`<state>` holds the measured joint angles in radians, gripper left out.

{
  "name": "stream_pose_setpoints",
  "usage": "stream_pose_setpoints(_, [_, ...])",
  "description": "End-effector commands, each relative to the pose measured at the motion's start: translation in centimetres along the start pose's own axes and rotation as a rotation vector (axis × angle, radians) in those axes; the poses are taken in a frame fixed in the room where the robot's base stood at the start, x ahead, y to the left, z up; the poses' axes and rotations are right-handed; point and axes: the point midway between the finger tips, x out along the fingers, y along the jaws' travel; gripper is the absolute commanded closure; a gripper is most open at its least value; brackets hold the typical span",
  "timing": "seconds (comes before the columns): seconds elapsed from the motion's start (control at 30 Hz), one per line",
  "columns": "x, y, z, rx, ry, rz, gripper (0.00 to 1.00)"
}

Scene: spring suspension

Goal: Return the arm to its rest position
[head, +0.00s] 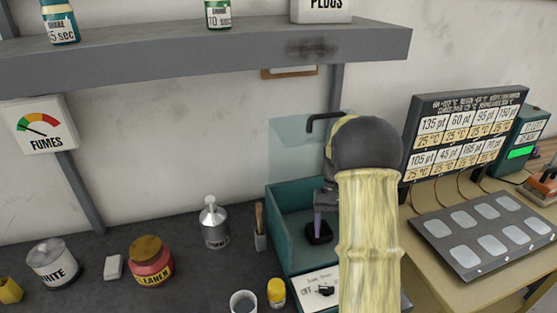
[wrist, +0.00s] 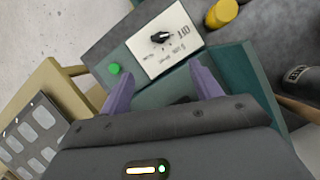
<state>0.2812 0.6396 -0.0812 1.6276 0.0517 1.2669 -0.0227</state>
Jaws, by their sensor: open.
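My arm reaches forward from the bottom of the head view, its yellowish sleeve and dark joint covering part of the teal machine (head: 290,205). My gripper (head: 318,225) points down over the machine's open top, partly hidden by the arm. In the wrist view my gripper (wrist: 160,85) shows two purple fingers spread apart with nothing between them. The machine's front panel with a black knob (wrist: 161,37) and a green button (wrist: 114,68) lies just beyond the fingertips. A small black piece (head: 318,232) sits inside the machine below the gripper; whether they touch I cannot tell.
A clear shield (head: 290,135) stands behind the machine. A grey shelf (head: 200,52) hangs above. A bottle (head: 213,222), red jar (head: 150,262), white tin (head: 52,264) and yellow-capped jar (head: 276,292) stand left. A display board (head: 465,135) and grey plate (head: 485,235) are right.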

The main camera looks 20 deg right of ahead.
Motion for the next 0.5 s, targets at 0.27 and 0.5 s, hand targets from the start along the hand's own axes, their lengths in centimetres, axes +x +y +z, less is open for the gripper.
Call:
stream_pose_setpoints(0.27, [0.0,-1.4,1.4,-0.033,0.059,0.009,0.36])
stream_pose_setpoints(0.5, [0.9,-4.7,6.1,-0.131,0.239,0.031,0.36])
